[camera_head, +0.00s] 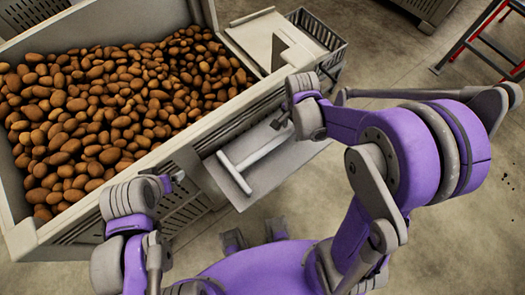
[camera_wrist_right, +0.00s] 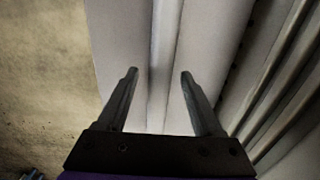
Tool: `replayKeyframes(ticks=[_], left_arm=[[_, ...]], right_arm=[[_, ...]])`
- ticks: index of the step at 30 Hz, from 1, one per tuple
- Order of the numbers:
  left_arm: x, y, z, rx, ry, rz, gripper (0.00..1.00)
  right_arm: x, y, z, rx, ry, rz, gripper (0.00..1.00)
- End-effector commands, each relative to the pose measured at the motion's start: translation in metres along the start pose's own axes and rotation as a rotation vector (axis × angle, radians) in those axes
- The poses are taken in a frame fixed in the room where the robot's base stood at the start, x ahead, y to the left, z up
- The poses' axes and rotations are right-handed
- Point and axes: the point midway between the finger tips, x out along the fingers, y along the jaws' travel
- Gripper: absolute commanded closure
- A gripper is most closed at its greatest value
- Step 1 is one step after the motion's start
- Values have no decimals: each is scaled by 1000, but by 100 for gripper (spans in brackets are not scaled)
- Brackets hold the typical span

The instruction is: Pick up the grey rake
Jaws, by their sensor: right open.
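The grey rake (camera_head: 256,155) lies on a grey shelf (camera_head: 226,184) along the side of the potato box. Its crossbar is at the left end and its handle runs up to the right. My right gripper (camera_head: 281,120) is above the far end of the handle. In the right wrist view my right gripper (camera_wrist_right: 158,75) is open, with the long pale handle (camera_wrist_right: 164,50) running between the two fingers' lines; I cannot tell whether they touch it. My left gripper (camera_head: 174,180) is beside the box's near side, away from the rake; its jaw opening is unclear.
A large grey box (camera_head: 90,200) full of brown potatoes (camera_head: 110,110) stands at the left. A grey wire basket (camera_head: 325,40) and a pale panel (camera_head: 268,38) are behind my right arm. Open floor lies at the right.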

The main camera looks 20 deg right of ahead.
Motion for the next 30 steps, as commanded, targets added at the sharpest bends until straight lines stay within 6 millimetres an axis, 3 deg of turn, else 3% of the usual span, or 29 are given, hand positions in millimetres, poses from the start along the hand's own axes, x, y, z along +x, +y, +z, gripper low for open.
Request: replayKeyframes(ticks=[4, 15, 30], left_arm=[[0, 0, 0, 0, 0, 0, 12], [0, 0, 0, 0, 0, 0, 12], [-1, 0, -1, 0, 1, 0, 12]], right_arm=[[-1, 0, 0, 0, 0, 0, 34], [-1, 0, 0, 0, 0, 0, 100], [-5, 0, 0, 0, 0, 0, 100]])
